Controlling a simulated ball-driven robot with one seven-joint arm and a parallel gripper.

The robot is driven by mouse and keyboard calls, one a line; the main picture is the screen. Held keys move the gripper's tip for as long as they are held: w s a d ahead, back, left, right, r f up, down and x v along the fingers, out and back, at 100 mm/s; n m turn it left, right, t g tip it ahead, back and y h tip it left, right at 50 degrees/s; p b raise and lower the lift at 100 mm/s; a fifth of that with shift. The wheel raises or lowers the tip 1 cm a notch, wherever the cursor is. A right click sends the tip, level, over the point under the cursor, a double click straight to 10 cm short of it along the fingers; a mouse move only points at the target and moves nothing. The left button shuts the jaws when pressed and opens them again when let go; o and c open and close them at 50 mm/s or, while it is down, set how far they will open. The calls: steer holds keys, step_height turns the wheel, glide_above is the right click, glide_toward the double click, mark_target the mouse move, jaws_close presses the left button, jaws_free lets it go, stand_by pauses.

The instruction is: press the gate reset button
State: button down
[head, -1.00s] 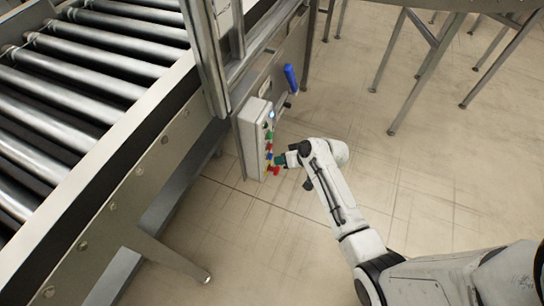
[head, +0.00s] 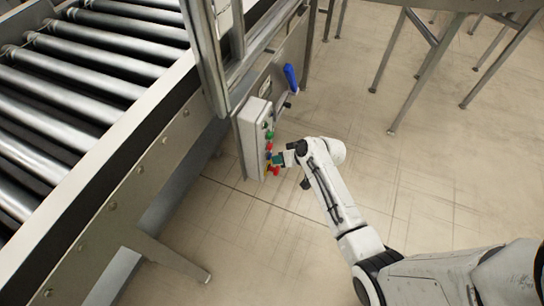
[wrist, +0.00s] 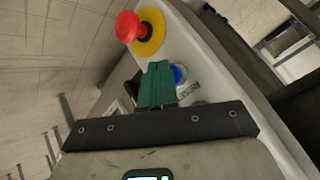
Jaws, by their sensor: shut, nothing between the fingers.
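A pale grey control box (head: 250,140) with a column of coloured buttons is fixed to the side of the conveyor frame. My gripper (head: 278,159) is at the box's lower front, its green fingers shut and empty. In the wrist view the shut fingertips (wrist: 158,68) are beside a blue button (wrist: 180,75), which they partly cover. I cannot tell whether they touch it. A red mushroom button (wrist: 128,26) on a yellow disc (wrist: 151,32) stands out just beyond the fingertips.
The roller conveyor (head: 90,75) fills the left, with a metal post (head: 207,60) beside the box. A blue-handled lever (head: 290,77) sticks out above the box. A table with metal legs (head: 408,75) stands at the back right. The floor right of the box is clear.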

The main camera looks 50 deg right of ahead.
steer(key=shift+s, duration=0.1)
stand_by(0.3)
steer(key=shift+s+d+p, duration=0.25)
steer(key=shift+s+p, duration=0.05)
steer(key=shift+s, duration=0.35)
steer(key=shift+s, duration=0.15)
steer(key=shift+s+d+p, duration=0.2)
steer(key=shift+s+d, duration=0.1)
steer(key=shift+s, duration=0.45)
steer(key=shift+s+d+p, duration=0.15)
steer(key=shift+s+d, duration=0.15)
steer(key=shift+s, duration=0.45)
steer(key=shift+s+d+p, duration=0.2)
steer(key=shift+s+d, duration=0.1)
steer(key=shift+s, duration=0.45)
steer(key=s+a+r+n+g+h+p, duration=0.1)
steer(key=s+a+r+n+g+p, duration=0.1)
steer(key=s+a+r, duration=0.5)
steer(key=s+a+r+n+g+h+p, duration=0.1)
steer(key=s+a+r+g+p, duration=0.4)
steer(key=s+r, duration=0.6)
steer(key=shift+a+r+n+g, duration=0.3)
steer(key=shift+a+r+n, duration=0.35)
steer(key=shift+a, duration=0.2)
